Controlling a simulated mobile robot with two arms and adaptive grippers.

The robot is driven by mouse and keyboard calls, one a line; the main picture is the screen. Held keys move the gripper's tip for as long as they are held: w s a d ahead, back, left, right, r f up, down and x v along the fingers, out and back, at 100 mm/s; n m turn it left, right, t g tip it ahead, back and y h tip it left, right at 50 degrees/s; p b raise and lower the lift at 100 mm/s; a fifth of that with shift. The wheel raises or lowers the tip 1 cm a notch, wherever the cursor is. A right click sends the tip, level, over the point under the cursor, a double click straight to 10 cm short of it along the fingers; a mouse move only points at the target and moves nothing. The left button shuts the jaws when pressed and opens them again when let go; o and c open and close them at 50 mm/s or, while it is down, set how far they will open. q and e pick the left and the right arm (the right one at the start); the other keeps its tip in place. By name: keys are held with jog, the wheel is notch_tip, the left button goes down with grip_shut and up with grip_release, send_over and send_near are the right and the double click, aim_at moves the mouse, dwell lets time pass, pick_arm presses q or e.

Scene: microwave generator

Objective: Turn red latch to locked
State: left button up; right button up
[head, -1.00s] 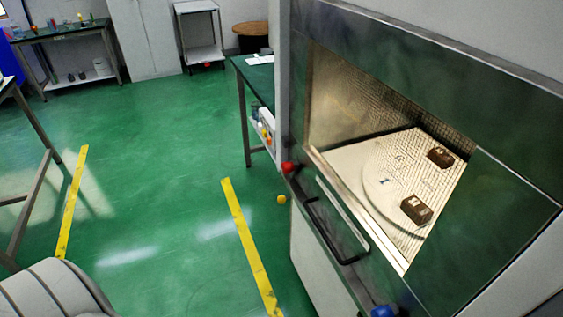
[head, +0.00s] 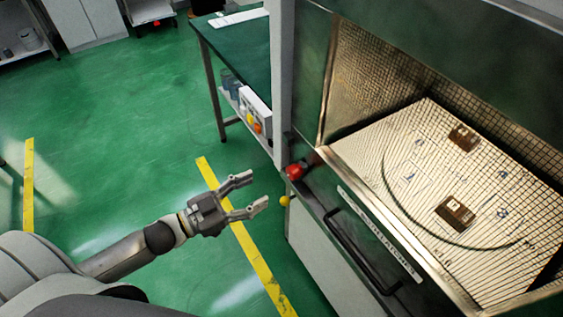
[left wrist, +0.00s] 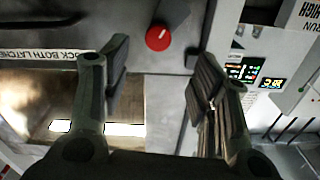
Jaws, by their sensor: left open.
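The red latch (head: 294,170) is a round knob at the left end of the front panel of the microwave generator (head: 400,250). Which setting the latch stands at cannot be told. My right gripper is not in view.
A black bar handle (head: 350,250) runs along the front panel, beside a white label strip (head: 385,235). Two brown blocks (head: 456,212) lie on the gridded chamber floor. A green-topped table (head: 235,45) stands behind. Green floor is open on the left.

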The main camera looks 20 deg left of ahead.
aim_at(289, 174)
pick_arm(q)
jog(key=p+x, duration=0.1)
jog(key=x, duration=0.8)
jog(key=shift+d+r, duration=0.15)
jog(key=shift+d, duration=0.05)
jog(key=shift+w+d, duration=0.35)
jog(key=shift+w, duration=0.1)
jog(key=shift+w+d, duration=0.15)
jog(key=c, duration=1)
jog(key=shift+c, duration=0.2)
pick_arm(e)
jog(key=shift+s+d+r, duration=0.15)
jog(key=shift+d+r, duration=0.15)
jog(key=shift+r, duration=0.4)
